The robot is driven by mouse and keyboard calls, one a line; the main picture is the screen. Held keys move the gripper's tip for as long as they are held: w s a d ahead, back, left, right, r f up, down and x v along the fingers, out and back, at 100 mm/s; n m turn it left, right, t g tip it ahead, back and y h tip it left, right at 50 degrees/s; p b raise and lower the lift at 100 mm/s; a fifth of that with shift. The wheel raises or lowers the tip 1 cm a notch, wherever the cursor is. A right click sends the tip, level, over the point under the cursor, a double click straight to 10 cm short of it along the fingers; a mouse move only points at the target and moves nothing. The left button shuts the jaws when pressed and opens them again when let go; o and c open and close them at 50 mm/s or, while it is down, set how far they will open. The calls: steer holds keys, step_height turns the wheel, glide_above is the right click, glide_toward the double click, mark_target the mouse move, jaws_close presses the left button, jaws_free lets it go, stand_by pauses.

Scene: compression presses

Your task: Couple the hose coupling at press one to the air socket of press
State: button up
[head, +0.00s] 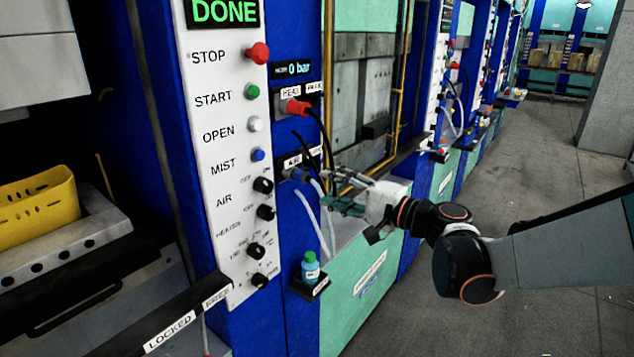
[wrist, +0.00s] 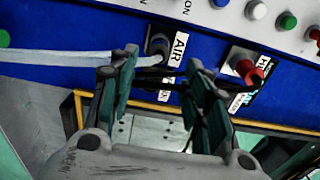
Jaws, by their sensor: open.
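The air socket (head: 291,172) is on the blue front of the near press, beside a label reading AIR. In the wrist view a grey round coupling (wrist: 157,45) sits at the AIR label, with a white hose (wrist: 80,58) running to it from the left. I cannot tell whether it is fully seated. My gripper (head: 330,192) is open just right of the air socket in the head view. In the wrist view my gripper (wrist: 158,64) has its fingers spread around the hose end, close to the coupling; contact is unclear.
A red plug (head: 297,107) with a black cable sits at the HEAT label above. The control panel (head: 213,140) shows DONE; the gauge (head: 292,70) reads 0 bar. A small blue bottle (head: 310,268) stands on a ledge below. A yellow basket (head: 38,208) is at left. The aisle floor at right is clear.

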steer(key=v, duration=0.3)
steer(key=shift+s+d, duration=0.2)
steer(key=shift+d, duration=0.05)
steer(key=s+d+f+n+g+h, duration=0.25)
steer(key=s+f+h, duration=0.25)
steer(key=s, duration=0.4)
steer(key=s+d+f+n+g+h, duration=0.1)
steer(key=s+d+f+n+h, duration=0.25)
steer(key=s, duration=0.65)
steer(key=s+d+f+n+h, duration=0.1)
steer(key=s+d+f+h, duration=0.1)
steer(key=s+d+h, duration=0.3)
steer(key=shift+s+d+f+n+h, duration=0.3)
steer(key=shift+s+d+f+h, duration=0.1)
steer(key=shift+s+d, duration=0.5)
steer(key=shift+o, duration=0.2)
stand_by(0.6)
